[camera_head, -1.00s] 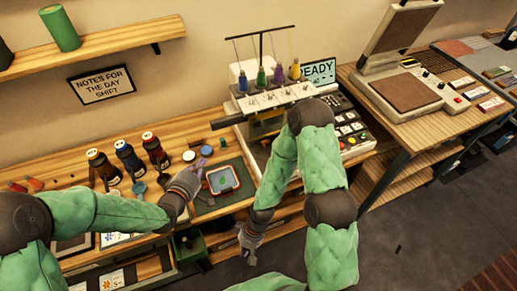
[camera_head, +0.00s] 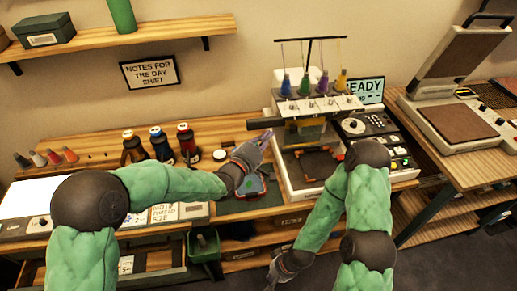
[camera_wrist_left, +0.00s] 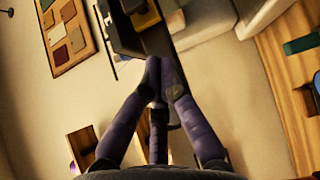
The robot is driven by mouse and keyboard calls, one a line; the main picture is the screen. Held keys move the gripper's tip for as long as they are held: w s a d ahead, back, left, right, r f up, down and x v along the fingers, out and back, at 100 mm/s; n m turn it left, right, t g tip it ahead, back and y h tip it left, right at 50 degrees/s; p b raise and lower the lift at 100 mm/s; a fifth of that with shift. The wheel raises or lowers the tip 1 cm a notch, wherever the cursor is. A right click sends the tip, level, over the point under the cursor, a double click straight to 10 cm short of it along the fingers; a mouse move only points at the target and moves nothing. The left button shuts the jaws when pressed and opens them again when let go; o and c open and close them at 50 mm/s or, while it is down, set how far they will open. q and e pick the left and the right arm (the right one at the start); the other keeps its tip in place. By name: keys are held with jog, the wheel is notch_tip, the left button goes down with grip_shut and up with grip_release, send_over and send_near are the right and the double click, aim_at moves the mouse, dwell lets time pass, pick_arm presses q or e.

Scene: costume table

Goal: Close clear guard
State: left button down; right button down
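The embroidery machine (camera_head: 283,180) stands at the back with several coloured thread cones (camera_head: 304,86) on top. I cannot clearly make out a clear guard on it. A dark bar (camera_head: 258,124) sticks out from its left side at needle-head height. My left gripper (camera_head: 267,134) is just below this bar, left of the machine; I cannot tell whether they touch. In the left wrist view, the fingertips (camera_wrist_left: 158,62) are drawn together, with a dark part just beyond them and nothing clearly held. My right gripper (camera_head: 274,279) hangs low in front of the table; its fingers are too small to read.
Several dark bottles (camera_head: 160,144) stand left of my left gripper. A small framed hoop (camera_head: 252,186) lies on a dark mat below it. A heat press (camera_head: 455,125) stands on the right table. My right arm crosses in front of the machine's right side.

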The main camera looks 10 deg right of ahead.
aim_at(294, 131)
pick_arm(q)
jog(key=shift+w+d+b, duration=0.2)
jog(key=shift+d+b, duration=0.1)
jog(key=shift+d, duration=0.85)
jog(key=shift+w+d+b, duration=0.2)
jog(key=shift+d+b, duration=0.05)
jog(key=shift+d, duration=0.85)
jog(key=d+b, duration=0.1)
jog(key=d, duration=0.3)
jog(key=shift+d, duration=0.2)
